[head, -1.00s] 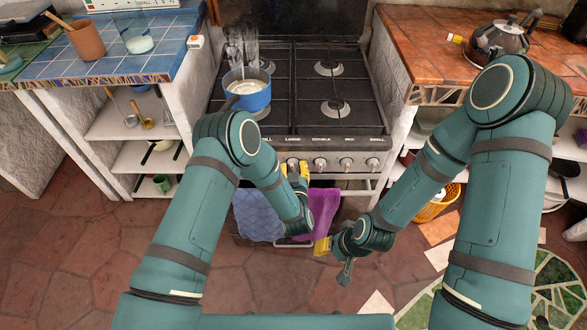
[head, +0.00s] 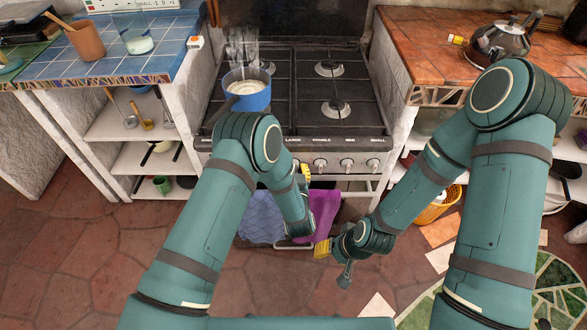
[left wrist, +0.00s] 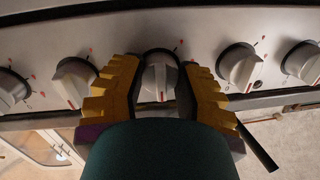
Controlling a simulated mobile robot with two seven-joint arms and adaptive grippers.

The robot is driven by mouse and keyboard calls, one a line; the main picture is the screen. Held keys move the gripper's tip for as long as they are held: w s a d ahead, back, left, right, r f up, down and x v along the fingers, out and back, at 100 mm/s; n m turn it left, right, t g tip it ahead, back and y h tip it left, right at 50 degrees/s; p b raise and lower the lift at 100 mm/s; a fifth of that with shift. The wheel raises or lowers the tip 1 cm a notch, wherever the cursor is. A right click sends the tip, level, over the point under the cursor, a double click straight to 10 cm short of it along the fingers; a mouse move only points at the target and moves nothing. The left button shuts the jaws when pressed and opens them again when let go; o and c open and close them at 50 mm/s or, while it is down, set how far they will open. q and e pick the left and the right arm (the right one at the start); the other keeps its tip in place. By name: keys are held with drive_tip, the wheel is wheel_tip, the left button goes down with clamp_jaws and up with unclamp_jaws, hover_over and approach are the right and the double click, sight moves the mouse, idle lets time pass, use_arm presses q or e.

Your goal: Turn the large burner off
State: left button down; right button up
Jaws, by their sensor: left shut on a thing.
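The stove (head: 318,128) has a row of white knobs on its front panel. My left gripper (head: 304,173) is at the panel, partly hidden by its arm. In the left wrist view its yellow fingers (left wrist: 160,88) are shut on either side of the middle knob (left wrist: 158,78), with other knobs left and right. This knob is hidden in the head view, near the "LARGE" label. A blue pot (head: 250,99) with pale contents sits on the front left burner, with steam above it. My right gripper (head: 328,250) hangs in front of the stove, its fingers partly hidden.
A purple towel (head: 324,206) and a blue towel (head: 260,218) hang below the knobs. The blue-tiled counter (head: 105,58) is left, the orange-tiled counter (head: 420,45) with a kettle (head: 497,42) right. The other burners are bare.

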use_arm(q)
drive_tip(key=c, duration=0.5)
unclamp_jaws()
drive_tip(key=shift+f, duration=0.1)
drive_tip(key=shift+c, duration=0.2)
drive_tip(key=s+d, duration=0.1)
drive_tip(key=s, duration=1.1)
drive_tip(key=shift+r, duration=0.45)
